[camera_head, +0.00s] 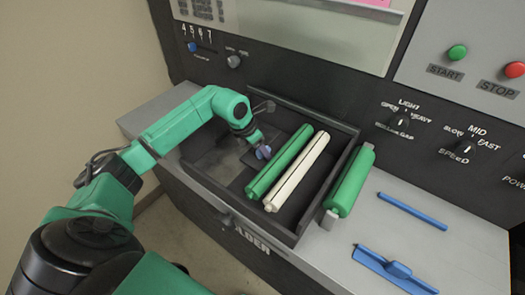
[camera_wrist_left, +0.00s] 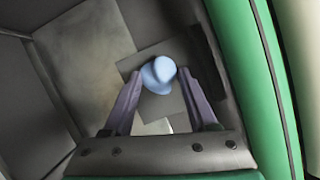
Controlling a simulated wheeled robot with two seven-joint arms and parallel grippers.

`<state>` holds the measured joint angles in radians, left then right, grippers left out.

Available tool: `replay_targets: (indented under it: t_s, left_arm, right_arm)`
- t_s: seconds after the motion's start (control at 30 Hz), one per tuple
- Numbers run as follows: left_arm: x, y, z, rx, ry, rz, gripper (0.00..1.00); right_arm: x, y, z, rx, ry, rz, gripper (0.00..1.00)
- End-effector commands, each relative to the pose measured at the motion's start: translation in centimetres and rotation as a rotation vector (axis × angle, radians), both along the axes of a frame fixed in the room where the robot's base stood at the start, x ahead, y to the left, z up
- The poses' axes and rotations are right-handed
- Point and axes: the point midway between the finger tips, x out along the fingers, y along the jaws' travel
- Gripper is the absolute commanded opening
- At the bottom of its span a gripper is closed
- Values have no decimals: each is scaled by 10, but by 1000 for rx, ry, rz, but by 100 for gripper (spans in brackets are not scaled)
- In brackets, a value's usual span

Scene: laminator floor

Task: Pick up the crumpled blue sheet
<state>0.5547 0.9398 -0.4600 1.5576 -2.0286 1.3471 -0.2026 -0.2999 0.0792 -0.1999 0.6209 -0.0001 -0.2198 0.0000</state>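The crumpled blue sheet (camera_wrist_left: 158,72) is a small rounded light-blue lump inside the open drawer. In the head view the sheet (camera_head: 263,153) shows small at the tip of my left arm. My left gripper (camera_head: 261,147) reaches down into the drawer's left part. In the left wrist view the purple fingers of the left gripper (camera_wrist_left: 160,76) stand apart, one on each side of the sheet, with their tips close to it. I cannot tell whether they press on it. My right gripper is not in view.
The drawer (camera_head: 345,143) also holds a green roll (camera_head: 280,162) and a white roll (camera_head: 297,172), right of my gripper. Another green roll (camera_head: 350,182) lies outside its right wall. Blue parts (camera_head: 412,211) (camera_head: 395,269) lie on the grey ledge. A control panel (camera_head: 450,120) rises behind.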

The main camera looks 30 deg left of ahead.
Motion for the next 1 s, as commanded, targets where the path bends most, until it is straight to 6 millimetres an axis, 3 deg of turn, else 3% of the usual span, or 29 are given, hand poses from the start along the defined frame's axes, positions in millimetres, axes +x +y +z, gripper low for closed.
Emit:
replay_targets:
  t_s: [0.37, 0.53, 0.67, 0.8, 1.0]
  left_arm:
    - [0, 0, 2, 0, -1, 0, 7]
    - [1, 0, 18, 1, -5, 0, 7]
    - [2, 0, 53, 1, -11, -1, 7]
    - [2, 0, 111, -1, -13, 0, 7]
    - [0, -1, 175, -2, -5, -1, 7]
  right_arm:
    - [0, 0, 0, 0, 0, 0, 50]
    - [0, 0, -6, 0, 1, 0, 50]
    - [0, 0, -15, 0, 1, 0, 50]
    - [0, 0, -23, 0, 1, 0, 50]
    - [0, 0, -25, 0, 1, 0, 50]
